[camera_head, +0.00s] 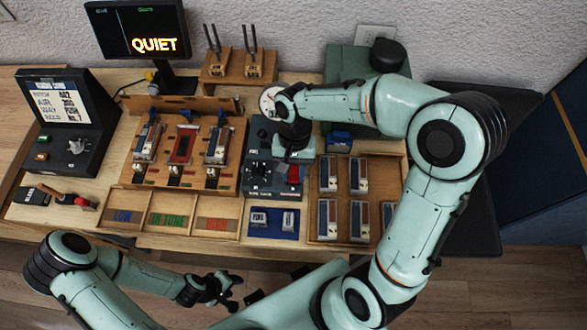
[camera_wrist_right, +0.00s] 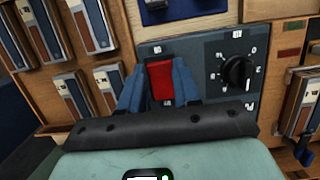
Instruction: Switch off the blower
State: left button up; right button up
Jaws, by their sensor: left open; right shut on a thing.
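A red rocker switch (camera_head: 294,174) sits on the dark grey control panel (camera_head: 262,187) at the middle of the bench. My right gripper (camera_head: 291,164) reaches down over this panel. In the right wrist view its two blue fingers (camera_wrist_right: 160,88) stand on either side of the red switch (camera_wrist_right: 160,80) and are shut on it. My left gripper (camera_head: 222,290) is open and empty, in front of the bench.
A green box (camera_head: 350,62) with a black cylinder stands at the back. A display (camera_head: 140,30) reads "QUIET". A wooden rack (camera_head: 180,180) with key mechanisms is left of the panel; a tray (camera_head: 315,235) of several similar pieces is right. Floor in front is clear.

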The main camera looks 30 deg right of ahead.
aim_at(294, 170)
jog(key=o, duration=1.1)
jog(key=shift+c, duration=0.2)
jog(key=shift+r, duration=0.1)
jog(key=v, duration=0.7)
jog(key=shift+r+p, duration=0.2)
jog(key=shift+p, duration=0.25)
